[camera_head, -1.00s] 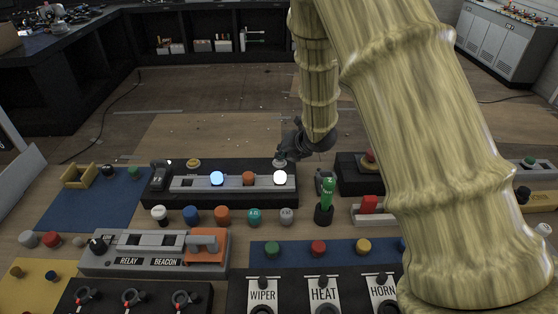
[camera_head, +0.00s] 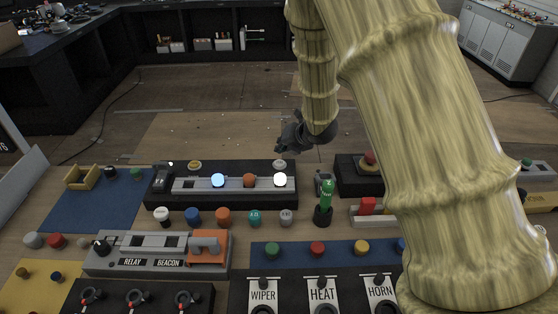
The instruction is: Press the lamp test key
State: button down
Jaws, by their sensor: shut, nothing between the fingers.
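A black panel box (camera_head: 220,199) stands mid-bench with a grey strip of three lamps. The left lamp (camera_head: 218,181) glows bluish white, the middle lamp (camera_head: 249,181) is orange and looks unlit, and the right lamp (camera_head: 280,180) glows white. On the box's rear ledge sit a yellow key (camera_head: 195,165) at left and a pale grey key (camera_head: 280,164) at right. No label on either is readable, so I cannot tell which is the lamp test key. My gripper (camera_head: 283,149) is shut and empty, a little above the pale grey key and apart from it.
A dark rocker switch (camera_head: 163,176) is at the box's left end. A green-handled lever (camera_head: 326,196) stands to its right, near a red mushroom button (camera_head: 369,158). Several coloured knobs line the front. A relay and beacon panel (camera_head: 158,252) is nearer. Bench behind the box is clear.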

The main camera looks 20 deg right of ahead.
jog(key=shift+r+p, duration=0.6)
jog(key=shift+r, duration=0.6)
